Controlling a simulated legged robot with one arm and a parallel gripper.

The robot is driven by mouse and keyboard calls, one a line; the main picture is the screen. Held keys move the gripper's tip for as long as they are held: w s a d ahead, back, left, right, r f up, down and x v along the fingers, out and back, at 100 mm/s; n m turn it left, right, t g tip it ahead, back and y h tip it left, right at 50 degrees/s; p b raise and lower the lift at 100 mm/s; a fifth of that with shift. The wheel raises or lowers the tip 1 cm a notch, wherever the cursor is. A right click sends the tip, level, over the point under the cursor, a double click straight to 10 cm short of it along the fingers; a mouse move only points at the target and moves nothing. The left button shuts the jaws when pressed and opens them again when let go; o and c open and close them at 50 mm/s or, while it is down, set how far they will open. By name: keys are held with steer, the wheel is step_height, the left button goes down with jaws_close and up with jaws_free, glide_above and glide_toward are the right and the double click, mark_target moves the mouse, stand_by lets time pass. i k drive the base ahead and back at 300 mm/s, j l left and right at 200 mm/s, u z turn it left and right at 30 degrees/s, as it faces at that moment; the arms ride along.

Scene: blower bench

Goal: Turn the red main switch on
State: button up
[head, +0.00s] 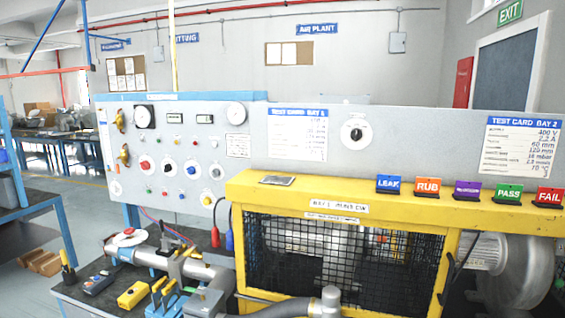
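A grey control panel (215,135) stands at the left, behind the bench. A red rotary knob (145,165) sits on a round pale plate at its left side and looks like the red main switch. Its exact pointer angle is too small to read. A black knob (168,169) and a blue knob (191,170) are in the same row to its right. I cannot make out my gripper in the head view.
A cluttered bench (90,292) with a yellow box (133,294) and pipework lies below the panel. Open floor shows at far left.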

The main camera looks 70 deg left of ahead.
mark_target(145, 165)
steer(key=j+u, duration=0.15)
steer(key=u, duration=3.3)
steer(key=i, duration=1.9)
